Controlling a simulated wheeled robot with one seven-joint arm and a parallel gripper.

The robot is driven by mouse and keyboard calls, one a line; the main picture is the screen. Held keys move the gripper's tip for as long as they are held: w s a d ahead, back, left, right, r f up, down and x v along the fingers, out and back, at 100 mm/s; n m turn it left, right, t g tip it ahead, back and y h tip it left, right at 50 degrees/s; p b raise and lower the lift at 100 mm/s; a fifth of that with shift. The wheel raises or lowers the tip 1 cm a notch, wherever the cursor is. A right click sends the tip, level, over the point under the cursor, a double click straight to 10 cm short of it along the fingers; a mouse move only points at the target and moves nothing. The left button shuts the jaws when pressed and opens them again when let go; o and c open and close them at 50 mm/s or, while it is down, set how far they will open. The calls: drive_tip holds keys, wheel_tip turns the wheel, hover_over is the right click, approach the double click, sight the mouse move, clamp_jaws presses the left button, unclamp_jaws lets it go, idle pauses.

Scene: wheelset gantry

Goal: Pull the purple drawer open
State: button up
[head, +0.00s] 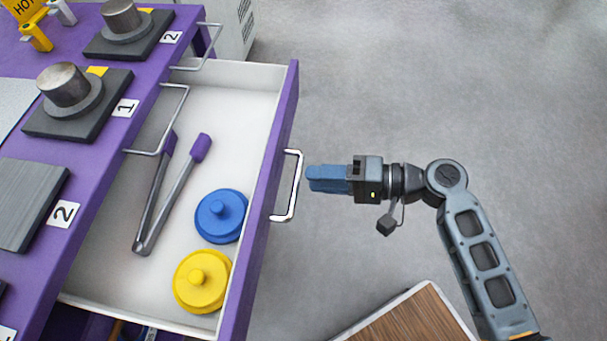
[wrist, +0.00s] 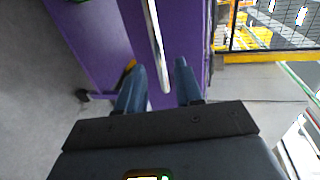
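The purple drawer (head: 268,190) stands pulled out from the purple bench, its white inside showing. A blue lidded disc (head: 221,216), a yellow one (head: 202,281) and purple-tipped tongs (head: 165,200) lie in it. Its silver bar handle (head: 290,186) is on the purple front.
The bench top (head: 100,165) carries weights on dark plates and numbered labels. More wire handles (head: 172,118) stick out along its edge. A wood-topped surface (head: 420,315) is at the bottom.

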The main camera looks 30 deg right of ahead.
drive_tip(key=v, duration=0.2)
drive_tip(key=shift+s+d, duration=0.2)
drive_tip(key=shift+d, duration=0.1)
idle(0.3)
